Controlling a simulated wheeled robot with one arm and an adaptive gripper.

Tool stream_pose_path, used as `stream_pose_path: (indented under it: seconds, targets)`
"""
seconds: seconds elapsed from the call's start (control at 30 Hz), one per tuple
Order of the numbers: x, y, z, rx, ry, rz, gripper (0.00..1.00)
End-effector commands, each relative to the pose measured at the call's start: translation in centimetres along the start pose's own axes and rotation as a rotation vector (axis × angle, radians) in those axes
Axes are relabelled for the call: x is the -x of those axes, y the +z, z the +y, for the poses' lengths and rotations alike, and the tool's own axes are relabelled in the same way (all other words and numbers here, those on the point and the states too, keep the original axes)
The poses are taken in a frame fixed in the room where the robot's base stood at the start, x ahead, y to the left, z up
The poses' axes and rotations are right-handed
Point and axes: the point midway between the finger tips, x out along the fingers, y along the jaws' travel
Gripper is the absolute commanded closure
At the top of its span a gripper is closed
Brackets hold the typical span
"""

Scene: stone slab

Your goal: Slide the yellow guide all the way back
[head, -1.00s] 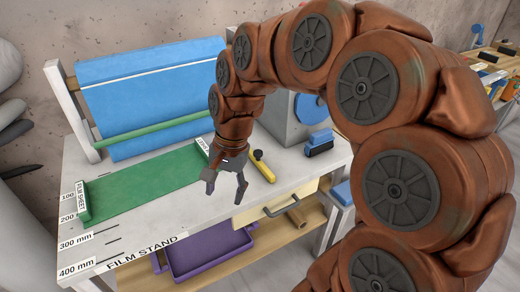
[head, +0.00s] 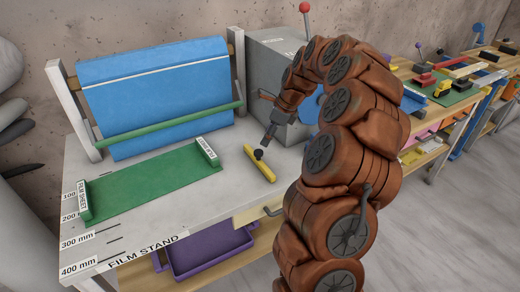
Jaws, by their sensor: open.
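The yellow guide (head: 262,168) is a short bar lying on the grey slab top (head: 190,208), right of the green sheet. It has a black knob (head: 258,154) near its back end. My gripper (head: 267,140) is just behind and to the right of the knob, with its fingers pointing down toward it. The gripper is open, with nothing seen between its fingers. It looks small here, and I cannot tell whether a fingertip touches the knob.
A green film sheet (head: 140,183) with raised labelled ends lies on the left. Behind it stand a blue roll (head: 158,95) and a green bar (head: 165,124). A grey machine (head: 268,70) stands behind my arm. A purple tray (head: 205,252) is below. The front slab is clear.

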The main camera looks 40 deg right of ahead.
Motion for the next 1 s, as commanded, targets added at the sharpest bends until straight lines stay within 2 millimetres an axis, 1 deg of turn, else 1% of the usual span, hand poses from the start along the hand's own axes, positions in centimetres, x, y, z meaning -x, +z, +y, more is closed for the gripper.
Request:
stream_pose_path:
  seconds: [0.17,0.5,0.6,0.87,0.9,1.0]
  targets:
    - [-1.6,0.1,0.3,0.003,0.008,0.001,0.42]
    - [-6.3,0.1,0.2,0.003,0.005,0.001,0.42]
    - [-7.1,0.1,0.2,0.005,0.006,0.001,0.42]
    - [-7.4,0.1,0.2,0.005,0.003,0.001,0.42]
    - [-7.4,0.1,0.2,0.006,0.003,0.001,0.44]
    - [-7.4,0.1,0.2,0.005,0.003,0.000,0.54]
